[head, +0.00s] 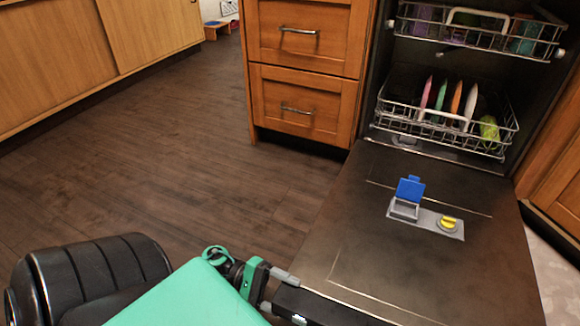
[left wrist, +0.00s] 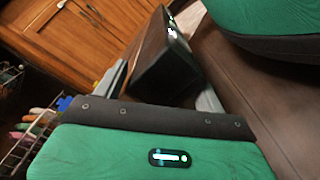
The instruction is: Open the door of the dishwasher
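The dishwasher door (head: 400,270) is swung down and lies about level in front of the tub in the head view. Its inner face is up, with a blue-lidded dispenser (head: 405,200). My left gripper (head: 276,291) is at the near left corner of the door. In the left wrist view, its two grey fingers stand apart, with the dark end of the door (left wrist: 163,62) between them. I cannot tell whether both fingers touch it. My right gripper is not in view.
The upper rack (head: 480,35) and lower rack (head: 447,118) are inside the tub, with coloured dishes. Wooden drawers (head: 300,100) stand left of the dishwasher. Wooden cabinets (head: 150,35) line the far left. The dark floor (head: 180,165) between is clear.

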